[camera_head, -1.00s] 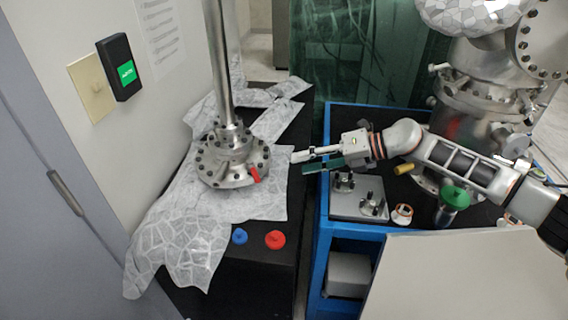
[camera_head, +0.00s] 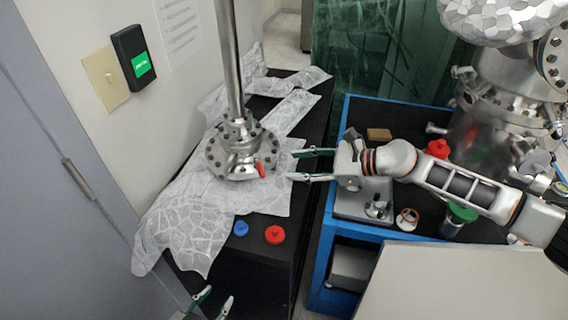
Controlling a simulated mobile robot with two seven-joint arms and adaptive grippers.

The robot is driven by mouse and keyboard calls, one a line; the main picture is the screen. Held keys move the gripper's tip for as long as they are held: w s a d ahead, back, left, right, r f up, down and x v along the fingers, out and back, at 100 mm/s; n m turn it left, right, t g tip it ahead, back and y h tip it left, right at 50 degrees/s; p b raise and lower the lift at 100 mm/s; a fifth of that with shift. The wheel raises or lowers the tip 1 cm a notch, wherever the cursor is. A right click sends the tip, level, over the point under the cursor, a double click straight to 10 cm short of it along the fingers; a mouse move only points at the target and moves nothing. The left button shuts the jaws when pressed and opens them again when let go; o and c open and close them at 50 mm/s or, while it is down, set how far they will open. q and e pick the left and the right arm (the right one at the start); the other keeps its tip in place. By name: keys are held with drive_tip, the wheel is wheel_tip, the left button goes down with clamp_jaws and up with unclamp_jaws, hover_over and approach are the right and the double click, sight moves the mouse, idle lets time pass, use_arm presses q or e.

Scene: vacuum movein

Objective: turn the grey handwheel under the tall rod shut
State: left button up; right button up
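The tall metal rod (camera_head: 228,60) stands upright on a bolted round metal base. The grey round flange-like part (camera_head: 238,168) at its foot, with bolts around it, is where a grey handwheel would be, but I cannot make out a separate wheel. A red lever (camera_head: 261,170) sticks out at its right front. My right gripper (camera_head: 292,165) is open and empty, to the right of the base, its fingers pointing left and apart from it. My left gripper (camera_head: 219,295) shows only its fingertips at the bottom edge; they are apart, with nothing between them.
Crinkled foil (camera_head: 185,225) lies under the base on a black bench (camera_head: 262,265). A blue knob (camera_head: 241,228) and a red knob (camera_head: 275,235) lie in front. A blue-framed cart (camera_head: 335,235) stands right, with a metal plate and fittings. A grey cabinet door (camera_head: 70,220) is left.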

sight(283, 174)
drive_tip(key=x, duration=0.5)
drive_tip(key=shift+w, duration=0.1)
drive_tip(key=c, duration=1.1)
